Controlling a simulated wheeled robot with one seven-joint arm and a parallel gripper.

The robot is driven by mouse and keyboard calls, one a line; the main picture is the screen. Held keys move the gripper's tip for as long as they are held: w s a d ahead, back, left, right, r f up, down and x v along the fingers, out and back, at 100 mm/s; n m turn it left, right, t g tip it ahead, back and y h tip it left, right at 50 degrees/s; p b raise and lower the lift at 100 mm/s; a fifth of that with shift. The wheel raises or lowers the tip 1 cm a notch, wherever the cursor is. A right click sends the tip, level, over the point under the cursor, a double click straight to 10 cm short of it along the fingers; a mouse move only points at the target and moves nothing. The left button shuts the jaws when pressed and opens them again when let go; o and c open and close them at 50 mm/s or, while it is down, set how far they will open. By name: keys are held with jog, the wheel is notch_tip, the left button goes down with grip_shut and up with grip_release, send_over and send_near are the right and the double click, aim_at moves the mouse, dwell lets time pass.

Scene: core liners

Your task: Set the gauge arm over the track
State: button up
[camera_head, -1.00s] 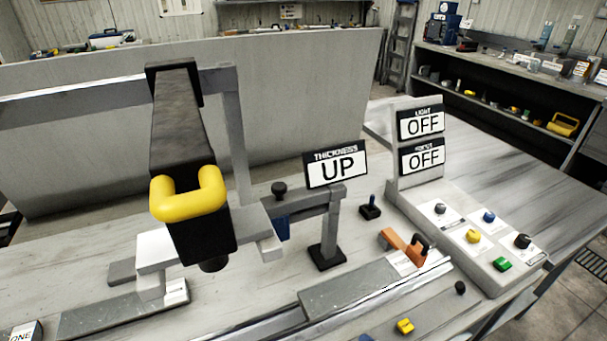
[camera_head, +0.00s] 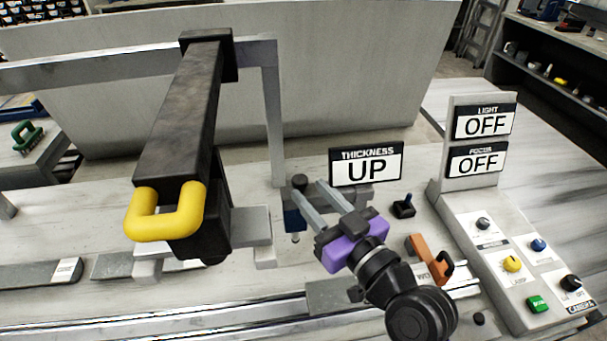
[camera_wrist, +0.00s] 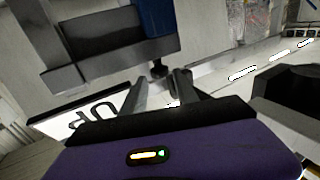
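The gauge arm (camera_head: 352,194) is a grey bar on a post, under a sign (camera_head: 366,164) reading THICKNESS UP. Its left end carries a black knob (camera_head: 299,182) and a blue gauge body (camera_head: 294,218). This end sits behind the metal track (camera_head: 150,323), not above it. My gripper (camera_head: 313,188), with a purple body, reaches up-left with its two fingers apart, tips close to the knob. In the wrist view the scene looks inverted; the knob (camera_wrist: 158,68) shows just beyond and between the open fingers (camera_wrist: 160,88), with the gauge arm (camera_wrist: 110,50) alongside. Contact cannot be told.
A large black column with a yellow handle (camera_head: 150,215) stands left of my gripper. An orange clamp (camera_head: 430,258) and a small black joystick (camera_head: 404,206) are to the right. The control panel (camera_head: 505,235) with buttons and OFF signs stands further right.

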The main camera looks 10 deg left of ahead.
aim_at(304, 185)
jog(key=p+x, duration=0.1)
jog(key=x, duration=0.4)
grip_shut()
dwell(1.4)
